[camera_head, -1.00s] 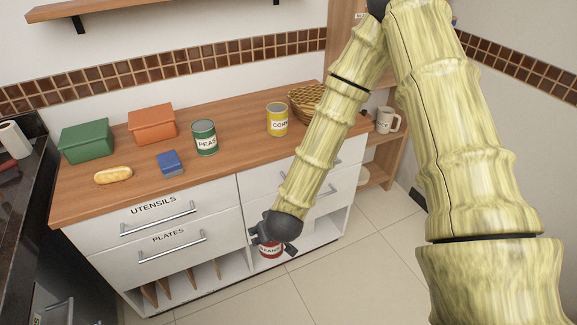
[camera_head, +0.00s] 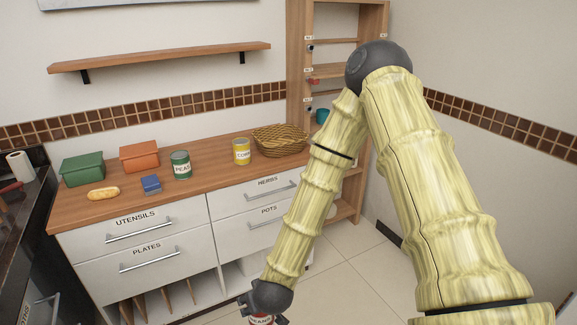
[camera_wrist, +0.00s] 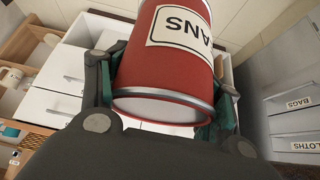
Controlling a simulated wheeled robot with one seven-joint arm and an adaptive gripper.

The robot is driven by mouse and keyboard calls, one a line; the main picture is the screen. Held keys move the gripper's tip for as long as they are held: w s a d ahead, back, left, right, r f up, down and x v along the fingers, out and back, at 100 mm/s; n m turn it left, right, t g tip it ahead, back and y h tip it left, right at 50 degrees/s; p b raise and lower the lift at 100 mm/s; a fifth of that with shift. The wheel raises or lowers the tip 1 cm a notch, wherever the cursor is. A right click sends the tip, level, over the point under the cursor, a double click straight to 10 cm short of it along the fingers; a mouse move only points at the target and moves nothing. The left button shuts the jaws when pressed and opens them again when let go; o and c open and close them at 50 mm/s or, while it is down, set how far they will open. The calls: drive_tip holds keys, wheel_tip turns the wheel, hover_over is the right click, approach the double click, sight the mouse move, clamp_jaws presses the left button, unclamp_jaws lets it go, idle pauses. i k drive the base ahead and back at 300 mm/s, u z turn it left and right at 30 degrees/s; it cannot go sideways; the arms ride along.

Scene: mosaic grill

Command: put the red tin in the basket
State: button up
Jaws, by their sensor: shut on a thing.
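My gripper (camera_wrist: 168,112) is shut on the red tin (camera_wrist: 170,75), which has a white label reading "...ANS" in the wrist view. In the head view my gripper (camera_head: 262,308) is low, in front of the counter's lower cabinets. The tin (camera_head: 261,320) shows only in part there, at the bottom edge of the picture. The brown wicker basket (camera_head: 281,139) stands on the right end of the wooden counter, well above and behind my gripper. The inside of the basket is mostly not visible.
On the counter (camera_head: 206,174) stand a yellow corn tin (camera_head: 241,151), a green peas tin (camera_head: 181,165), a blue box (camera_head: 150,184), bread (camera_head: 103,194), an orange container (camera_head: 139,156) and a green container (camera_head: 83,169). A tall wooden shelf (camera_head: 297,60) is beyond the basket.

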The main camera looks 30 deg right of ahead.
sight(280, 141)
drive_tip(key=k, duration=0.1)
drive_tip(key=z, duration=1.55)
drive_tip(key=i, duration=1.65)
drive_tip(key=u, duration=1.05)
